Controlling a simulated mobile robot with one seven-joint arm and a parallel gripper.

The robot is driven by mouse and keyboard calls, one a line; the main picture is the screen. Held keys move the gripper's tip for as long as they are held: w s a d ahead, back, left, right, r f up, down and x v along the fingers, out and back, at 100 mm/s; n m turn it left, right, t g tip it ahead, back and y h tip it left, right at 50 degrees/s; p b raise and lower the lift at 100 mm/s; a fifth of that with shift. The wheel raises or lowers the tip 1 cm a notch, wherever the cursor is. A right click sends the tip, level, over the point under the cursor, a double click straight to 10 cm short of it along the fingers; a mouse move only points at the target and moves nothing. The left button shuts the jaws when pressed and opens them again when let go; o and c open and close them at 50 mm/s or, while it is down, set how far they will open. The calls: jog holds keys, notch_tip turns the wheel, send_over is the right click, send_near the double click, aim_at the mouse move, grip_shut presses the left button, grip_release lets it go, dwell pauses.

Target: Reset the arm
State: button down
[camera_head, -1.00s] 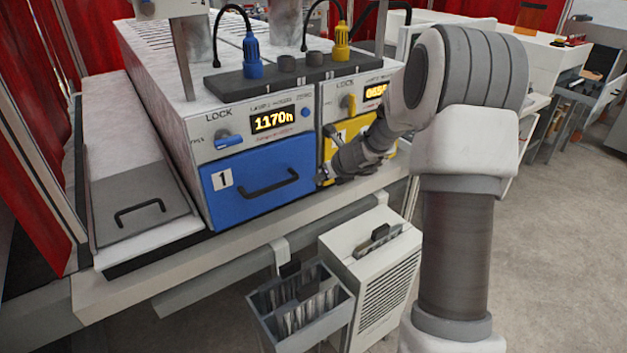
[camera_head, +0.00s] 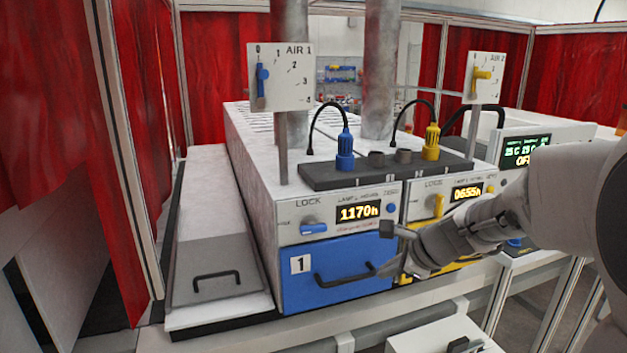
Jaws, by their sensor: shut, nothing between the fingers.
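My forearm and gripper hide most of the yellow drawer (camera_head: 455,272). My arm (camera_head: 560,195) comes in from the right edge.
The coater's displays read 1170h (camera_head: 357,213) and 0655h (camera_head: 467,192). Blue (camera_head: 345,150) and yellow (camera_head: 432,147) connectors stand on top. Dial panels AIR 1 (camera_head: 285,76) and AIR 2 rise on posts. A grey lidded box (camera_head: 215,270) sits left. Red curtains surround the area.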

jog(key=s+a+r+n+g, duration=0.1)
jog(key=s+a+r+n, duration=0.1)
jog(key=s+n, duration=0.35)
jog(key=s+a+r+n, duration=0.2)
jog(key=s+n, duration=0.3)
jog(key=s, duration=0.2)
jog(key=s+d+f+n+h, duration=0.1)
jog(key=s+d+n+h, duration=0.1)
jog(key=s+n, duration=0.9)
jog(key=shift+s+d+g+h+b, duration=0.4)
jog(key=shift+s+h, duration=0.5)
jog(key=shift+s, duration=0.2)
